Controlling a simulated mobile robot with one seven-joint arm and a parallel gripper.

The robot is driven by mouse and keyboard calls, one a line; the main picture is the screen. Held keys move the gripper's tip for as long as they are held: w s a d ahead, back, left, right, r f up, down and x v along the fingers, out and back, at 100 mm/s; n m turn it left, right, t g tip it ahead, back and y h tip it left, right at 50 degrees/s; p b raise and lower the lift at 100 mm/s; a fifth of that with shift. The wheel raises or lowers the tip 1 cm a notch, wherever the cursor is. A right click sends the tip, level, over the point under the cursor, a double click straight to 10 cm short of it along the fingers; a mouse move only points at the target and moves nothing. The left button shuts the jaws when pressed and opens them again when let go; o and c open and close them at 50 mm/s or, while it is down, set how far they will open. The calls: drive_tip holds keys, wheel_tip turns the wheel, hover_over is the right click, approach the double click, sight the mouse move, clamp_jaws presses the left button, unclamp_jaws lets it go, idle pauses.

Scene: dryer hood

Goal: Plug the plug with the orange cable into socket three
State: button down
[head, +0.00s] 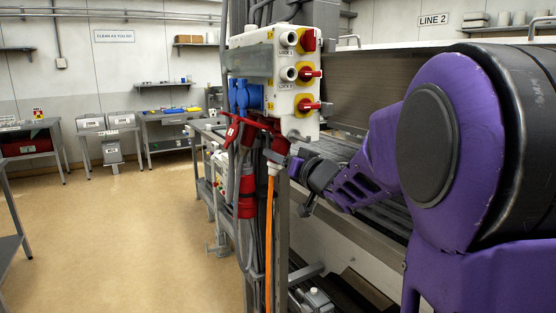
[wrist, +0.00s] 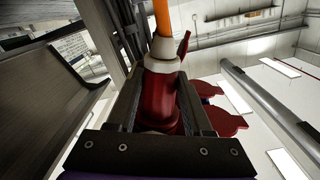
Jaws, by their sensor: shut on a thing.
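The plug (wrist: 163,100) is red with a pale collar, and the orange cable (wrist: 163,16) leaves it. In the wrist view it sits between the two fingers of my gripper (wrist: 160,88), which is shut on it. In the head view my gripper (head: 288,165) is just under the grey-white socket box (head: 258,62), and the orange cable (head: 269,235) hangs straight down from the plug. Red sockets (head: 256,122) sit along the box's lower edge, close above the plug. I cannot tell which is socket three, nor whether the plug touches one. Red lids (wrist: 228,122) show in the wrist view.
A blue socket (head: 240,96) and red-yellow rotary switches (head: 306,76) are on the box. Another red plug (head: 247,190) and grey cables hang left of the orange cable. A grey metal machine (head: 350,90) stands behind my arm. The floor (head: 150,230) at left is clear.

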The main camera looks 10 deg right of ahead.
drive_tip(key=shift+d+r, duration=0.15)
drive_tip(key=shift+r, duration=0.2)
drive_tip(key=c, duration=0.5)
unclamp_jaws()
drive_tip(key=shift+o, duration=1.3)
drive_tip(key=shift+f, duration=0.15)
drive_tip(key=shift+s, duration=0.15)
